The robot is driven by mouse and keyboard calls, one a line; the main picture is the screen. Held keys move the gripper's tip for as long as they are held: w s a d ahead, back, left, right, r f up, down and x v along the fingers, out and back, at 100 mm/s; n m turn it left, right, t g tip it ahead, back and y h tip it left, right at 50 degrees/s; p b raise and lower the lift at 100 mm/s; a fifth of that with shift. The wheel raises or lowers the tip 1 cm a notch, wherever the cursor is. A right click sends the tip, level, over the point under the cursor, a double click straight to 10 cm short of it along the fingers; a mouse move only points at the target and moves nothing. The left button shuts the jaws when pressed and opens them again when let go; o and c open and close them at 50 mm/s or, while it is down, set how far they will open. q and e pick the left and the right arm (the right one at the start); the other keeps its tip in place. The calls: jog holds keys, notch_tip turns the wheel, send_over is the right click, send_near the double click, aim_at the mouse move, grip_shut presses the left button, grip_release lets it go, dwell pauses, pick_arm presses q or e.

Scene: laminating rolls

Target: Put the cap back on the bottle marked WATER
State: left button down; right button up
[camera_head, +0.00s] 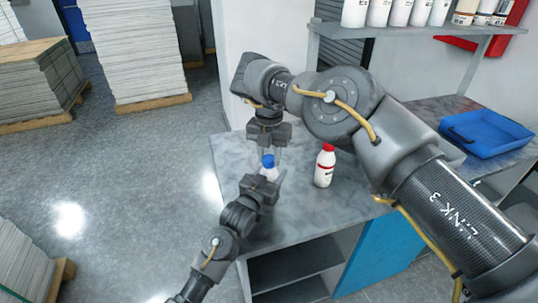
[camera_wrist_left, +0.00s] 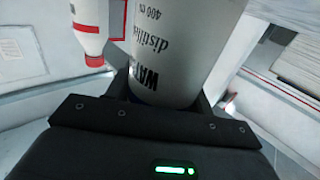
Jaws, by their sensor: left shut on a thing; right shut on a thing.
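The WATER bottle (camera_wrist_left: 165,50) is white with dark lettering and fills the middle of the left wrist view. In the head view this bottle (camera_head: 270,174) is small and partly hidden by my left gripper (camera_head: 268,182), which is shut on it from below left. The blue cap (camera_head: 267,161) shows at the bottle's top, under the fingers of my right gripper (camera_head: 268,156). My right gripper points down and is shut on the cap. I cannot tell whether the cap is seated on the neck or just above it.
A white bottle with a red cap (camera_head: 325,166) stands on the grey counter (camera_head: 345,202), right of the grippers; it also shows in the left wrist view (camera_wrist_left: 89,25). A blue tray (camera_head: 487,133) lies at the right. Several bottles stand on a shelf (camera_head: 420,31) behind.

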jog(key=m, duration=0.7)
jog(key=shift+m, duration=0.4)
jog(key=o, duration=1.1)
jog(key=shift+c, duration=0.2)
jog(key=shift+r, duration=2.2)
